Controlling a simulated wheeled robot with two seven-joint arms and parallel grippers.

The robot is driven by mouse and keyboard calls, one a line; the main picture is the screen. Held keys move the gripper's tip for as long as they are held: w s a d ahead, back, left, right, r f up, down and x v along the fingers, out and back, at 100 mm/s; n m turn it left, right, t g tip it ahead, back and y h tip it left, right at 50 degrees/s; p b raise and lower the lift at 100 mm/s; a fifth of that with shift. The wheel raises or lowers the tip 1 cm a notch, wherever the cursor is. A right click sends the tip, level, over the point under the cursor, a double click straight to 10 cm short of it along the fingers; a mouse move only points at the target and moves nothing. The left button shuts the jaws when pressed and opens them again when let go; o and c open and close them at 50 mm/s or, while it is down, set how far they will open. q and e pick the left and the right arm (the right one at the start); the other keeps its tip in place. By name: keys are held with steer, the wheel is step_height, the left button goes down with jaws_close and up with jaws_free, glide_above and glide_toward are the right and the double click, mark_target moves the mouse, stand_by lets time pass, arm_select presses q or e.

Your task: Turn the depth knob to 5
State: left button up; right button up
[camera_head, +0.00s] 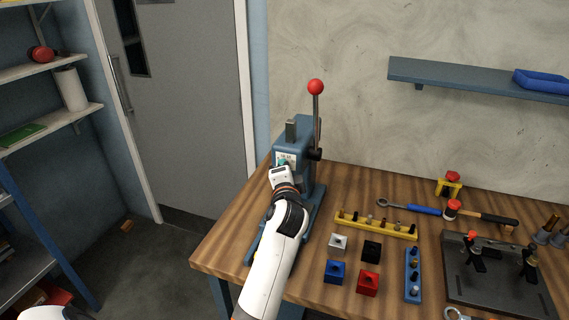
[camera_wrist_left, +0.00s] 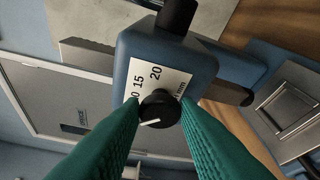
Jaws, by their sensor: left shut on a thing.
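The arbor press (camera_head: 296,135), a blue body with a red-ball lever, stands at the left end of the bench. In the left wrist view its white dial plate (camera_wrist_left: 154,72) shows 20, 15 and part of a 0; the rest is hidden. The black depth knob (camera_wrist_left: 158,111) has a white pointer line directed to the picture's left and slightly down; which number it meets is hidden by a finger. My left gripper (camera_head: 284,164) is at the press front, its green fingers (camera_wrist_left: 160,106) shut on the knob from both sides. My right gripper is not in view.
Right of the press, the wooden bench (camera_head: 222,255) holds a yellow peg rack (camera_head: 376,226), several coloured blocks, a blue rack (camera_head: 413,275), wrenches and a dark fixture plate (camera_head: 495,292). A blue shelf (camera_head: 470,76) hangs on the wall. A grey door (camera_head: 185,100) is at left.

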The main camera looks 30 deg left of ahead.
arm_select(q)
steer(key=shift+a+r+n+g+h+p, duration=0.1)
steer(key=shift+n+g+h+p, duration=0.3)
steer(key=shift+n+p, duration=0.85)
steer(key=shift+a+r+n+g+h+p, duration=0.1)
steer(key=shift+n+h+p, duration=0.75)
steer(key=shift+p, duration=0.55)
steer(key=o, duration=1)
steer(key=shift+c, duration=0.2)
